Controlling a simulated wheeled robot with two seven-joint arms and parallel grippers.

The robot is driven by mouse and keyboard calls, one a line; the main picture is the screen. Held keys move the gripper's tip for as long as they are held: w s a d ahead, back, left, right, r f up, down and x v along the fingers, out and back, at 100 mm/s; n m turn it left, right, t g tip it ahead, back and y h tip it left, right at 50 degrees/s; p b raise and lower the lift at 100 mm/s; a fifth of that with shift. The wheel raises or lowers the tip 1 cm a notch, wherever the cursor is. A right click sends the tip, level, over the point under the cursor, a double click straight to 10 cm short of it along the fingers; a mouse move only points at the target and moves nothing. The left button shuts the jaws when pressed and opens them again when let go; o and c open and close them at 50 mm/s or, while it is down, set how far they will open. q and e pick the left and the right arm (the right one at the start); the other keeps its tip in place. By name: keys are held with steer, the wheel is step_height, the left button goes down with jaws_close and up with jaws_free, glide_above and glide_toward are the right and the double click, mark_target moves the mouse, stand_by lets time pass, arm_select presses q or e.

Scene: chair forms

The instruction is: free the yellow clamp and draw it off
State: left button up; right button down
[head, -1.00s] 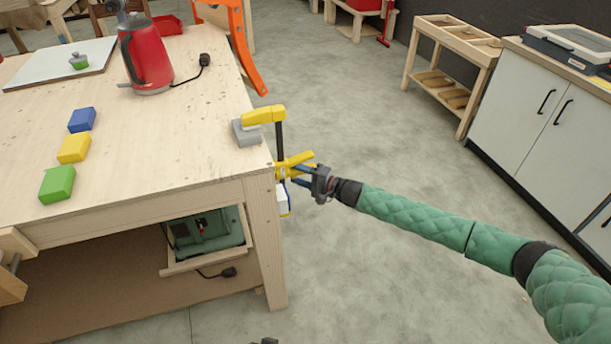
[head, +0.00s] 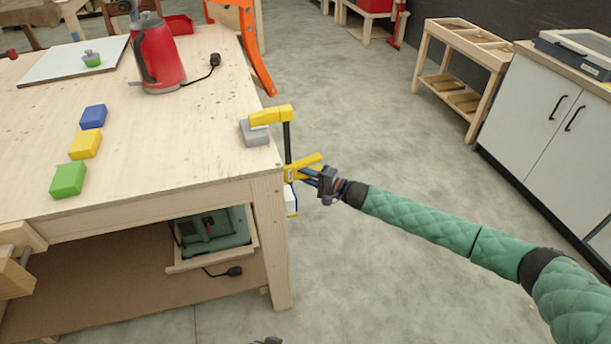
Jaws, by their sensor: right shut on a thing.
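The yellow clamp (head: 270,116) sits at the right edge of the wooden workbench (head: 160,135). Its upper yellow jaw reaches over a grey block (head: 254,133) on the bench top. Its dark bar runs down outside the edge to a yellow lower part, with a white piece (head: 291,201) below. My right gripper (head: 312,176) comes in from the right and is shut on the clamp's yellow lower part, beside the bench edge. The gripper's fingers partly hide that part.
Blue (head: 92,116), yellow (head: 85,145) and green (head: 68,179) blocks lie on the bench. A red kettle (head: 160,55) with a cord stands behind them. Open floor lies to the right, before a wooden rack (head: 465,70) and a white cabinet (head: 530,125).

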steer(key=shift+f, duration=0.25)
steer(key=shift+f+b, duration=0.4)
steer(key=shift+f, duration=1.3)
steer(key=shift+r, duration=0.1)
steer(key=shift+r+p, duration=0.35)
steer(key=shift+p, duration=0.25)
steer(key=w+d, duration=0.4)
steer(key=d, duration=0.9)
steer(key=shift+w+d+p, duration=0.15)
steer(key=shift+d+p, duration=0.05)
steer(key=shift+p, duration=0.15)
stand_by(0.9)
